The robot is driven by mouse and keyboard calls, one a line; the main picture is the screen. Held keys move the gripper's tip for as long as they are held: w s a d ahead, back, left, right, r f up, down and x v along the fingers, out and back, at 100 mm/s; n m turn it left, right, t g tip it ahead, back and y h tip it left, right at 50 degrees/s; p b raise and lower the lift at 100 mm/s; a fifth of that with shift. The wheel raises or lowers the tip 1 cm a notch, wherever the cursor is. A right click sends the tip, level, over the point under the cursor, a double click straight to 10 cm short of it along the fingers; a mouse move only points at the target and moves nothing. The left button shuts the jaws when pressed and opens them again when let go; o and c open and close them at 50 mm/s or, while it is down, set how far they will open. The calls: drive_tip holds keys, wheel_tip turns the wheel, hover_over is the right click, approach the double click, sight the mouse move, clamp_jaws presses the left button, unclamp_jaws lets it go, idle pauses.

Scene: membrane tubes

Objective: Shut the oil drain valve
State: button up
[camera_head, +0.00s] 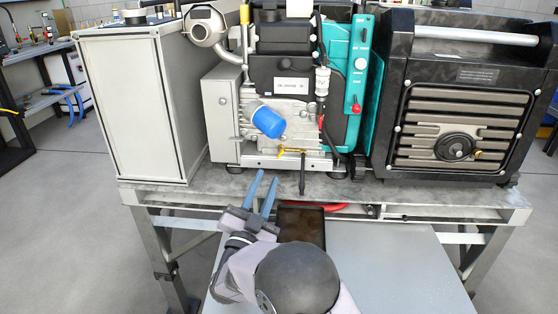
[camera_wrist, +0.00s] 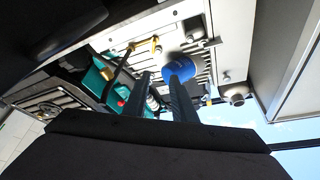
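The engine (camera_head: 285,105) sits on the bench, with a blue oil filter (camera_head: 268,122) on its front. Low on the engine front is a small brass-yellow valve (camera_head: 291,152), which looks like the oil drain valve. A dark tube (camera_head: 302,175) hangs down beside it. In the wrist view the yellow valve part (camera_wrist: 155,44) shows near the blue filter (camera_wrist: 180,67); its exact handle angle is too small to tell. My gripper (camera_head: 267,176) is open and empty, below and left of the valve, fingers pointing up toward the engine. Its two fingers (camera_wrist: 160,78) show apart in the wrist view.
A dark pan (camera_head: 302,226) lies below the tube. The bench's front edge (camera_head: 190,197) is close to my fingers. A white cabinet (camera_head: 135,105) stands left and a black generator unit (camera_head: 460,110) right. A teal panel (camera_head: 358,75) with a red knob is right of the engine.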

sight(280, 156)
drive_tip(key=w, duration=0.3)
drive_tip(key=w+d, duration=0.1)
drive_tip(key=w, duration=0.3)
drive_tip(key=w+d, duration=0.1)
drive_tip(key=w, duration=0.3)
drive_tip(key=shift+d, duration=0.15)
drive_tip(key=shift+w+d+r, duration=0.1)
drive_tip(key=shift+w+r, duration=0.1)
drive_tip(key=shift+w, duration=0.35)
clamp_jaws()
